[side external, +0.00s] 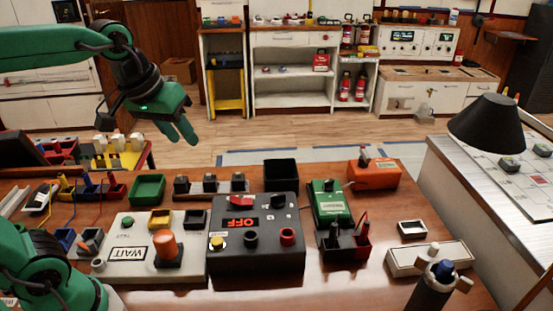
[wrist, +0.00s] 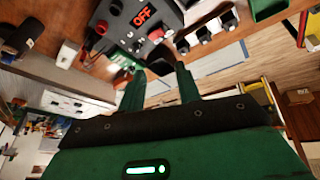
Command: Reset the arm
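My gripper (side external: 183,137) is green and hangs in the air at the upper left of the side external view, above and behind the table's back edge. In the wrist view the two fingers of my gripper (wrist: 160,80) stand apart with a gap and nothing between them, so it is open and empty. A dark control box (side external: 255,263) with a red OFF sign stands mid-table; the box also shows upside down in the wrist view (wrist: 122,32). My gripper touches nothing visible.
A white WAIT panel (side external: 138,273) with an orange knob (side external: 165,243) is left of the box. Behind are a row of dark switches (side external: 210,184), a green tray (side external: 147,189) and a black bin (side external: 281,175). A black lamp (side external: 487,122) stands right. Air around my gripper looks clear.

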